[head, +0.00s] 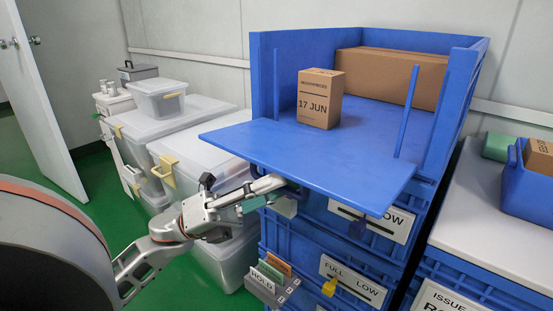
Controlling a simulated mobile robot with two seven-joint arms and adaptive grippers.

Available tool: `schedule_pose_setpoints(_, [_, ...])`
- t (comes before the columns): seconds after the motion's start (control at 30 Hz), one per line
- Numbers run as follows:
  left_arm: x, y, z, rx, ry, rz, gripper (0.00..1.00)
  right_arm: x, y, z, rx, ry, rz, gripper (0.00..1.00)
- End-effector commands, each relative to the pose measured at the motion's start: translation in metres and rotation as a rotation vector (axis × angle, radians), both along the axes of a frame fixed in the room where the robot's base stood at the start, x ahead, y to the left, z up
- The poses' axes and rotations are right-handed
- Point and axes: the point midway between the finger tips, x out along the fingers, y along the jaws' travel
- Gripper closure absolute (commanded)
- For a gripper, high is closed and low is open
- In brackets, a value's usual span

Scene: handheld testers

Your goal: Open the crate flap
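The blue crate (458,95) stands on top of a stack of blue crates, with its front open. Its flap (310,158) is folded out and lies about level, sticking out toward me. A brown carton marked "17 JUN" (320,105) stands upright inside, and a larger carton (390,72) lies at the back. My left gripper (283,195) is below the flap's front left edge. Its fingertips are partly hidden by the flap, so I cannot tell whether they touch it or how far apart they are. My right gripper is out of view.
Lower crates carry "FULL LOW" labels (352,280) and a small card holder (272,285). Clear lidded bins (160,98) stand at left. A white-topped surface (490,215) with a blue bin (525,185) is at right. Green floor (65,170) is open at far left.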

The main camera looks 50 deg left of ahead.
Motion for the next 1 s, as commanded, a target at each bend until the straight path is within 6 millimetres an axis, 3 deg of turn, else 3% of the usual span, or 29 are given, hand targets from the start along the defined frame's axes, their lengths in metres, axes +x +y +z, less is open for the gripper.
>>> schedule_pose_setpoints(0.23, [-0.006, 0.007, -0.007, -0.001, 0.003, 0.003, 0.74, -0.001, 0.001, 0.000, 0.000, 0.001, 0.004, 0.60])
schedule_pose_setpoints(0.7, [-0.061, 0.058, -0.053, -0.002, 0.005, 0.004, 0.74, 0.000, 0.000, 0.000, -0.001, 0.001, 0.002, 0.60])
schedule_pose_setpoints(1.0, [-0.074, 0.070, -0.064, -0.001, 0.000, 0.001, 0.74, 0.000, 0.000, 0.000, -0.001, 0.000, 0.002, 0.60])
